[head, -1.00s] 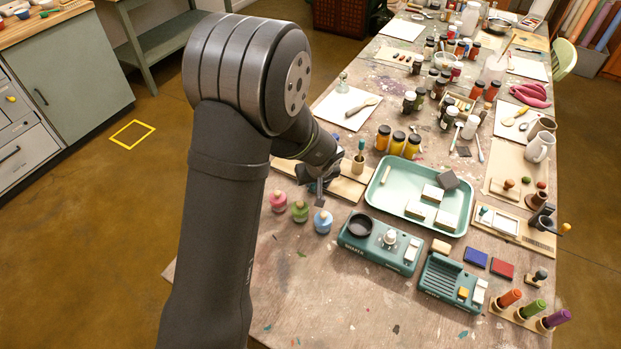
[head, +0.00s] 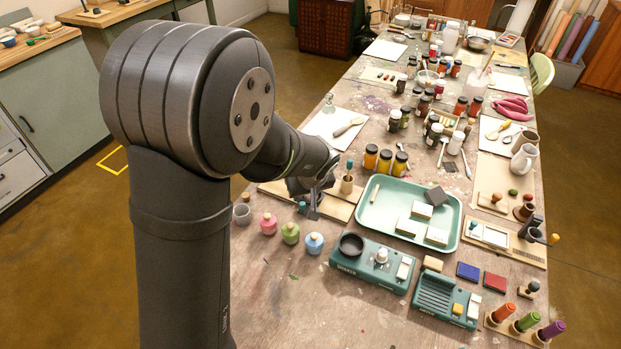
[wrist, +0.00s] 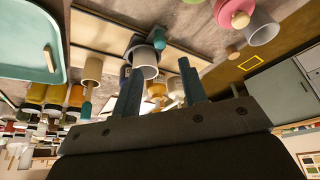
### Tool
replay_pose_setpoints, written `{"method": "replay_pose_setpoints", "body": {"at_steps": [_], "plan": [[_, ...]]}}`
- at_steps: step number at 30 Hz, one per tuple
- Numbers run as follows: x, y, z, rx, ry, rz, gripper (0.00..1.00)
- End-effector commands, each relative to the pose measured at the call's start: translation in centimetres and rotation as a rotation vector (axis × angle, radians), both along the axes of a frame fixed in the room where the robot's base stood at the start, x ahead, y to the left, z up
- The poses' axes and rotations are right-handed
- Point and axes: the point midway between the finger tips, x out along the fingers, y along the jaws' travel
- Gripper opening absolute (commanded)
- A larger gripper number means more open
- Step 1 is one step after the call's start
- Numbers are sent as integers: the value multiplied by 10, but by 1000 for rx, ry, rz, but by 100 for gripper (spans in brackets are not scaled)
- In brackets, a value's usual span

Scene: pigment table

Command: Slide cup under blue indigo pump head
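A translucent grey cup (head: 242,213) stands on the table left of a pink bottle (head: 268,224); it also shows at the upper right of the wrist view (wrist: 262,30). A blue bottle with a round top (head: 314,243) stands at the right of that row. My gripper (head: 312,208) is right of the cup, over the edge of the wooden board behind the bottles. In the wrist view its two fingers (wrist: 160,82) are apart, and I see nothing held between them. A grey, round-mouthed piece on a dark square base (wrist: 146,62) is near the left finger. I cannot tell which thing is the indigo pump head.
A green bottle (head: 290,233) stands between pink and blue. A wooden holder with a teal-topped tool (head: 347,184) stands right of my gripper. A mint tray (head: 372,218) and a teal hotplate (head: 345,262) are further right. The table in front of the bottles is clear.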

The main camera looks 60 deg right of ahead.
Motion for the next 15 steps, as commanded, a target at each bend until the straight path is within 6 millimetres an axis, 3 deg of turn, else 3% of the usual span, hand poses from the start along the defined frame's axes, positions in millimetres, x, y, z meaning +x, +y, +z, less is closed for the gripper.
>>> {"method": "replay_pose_setpoints", "body": {"at_steps": [9,15], "plan": [[-17,16,59,-3,-1,-1,39],[-24,24,82,-2,0,1,39]]}}
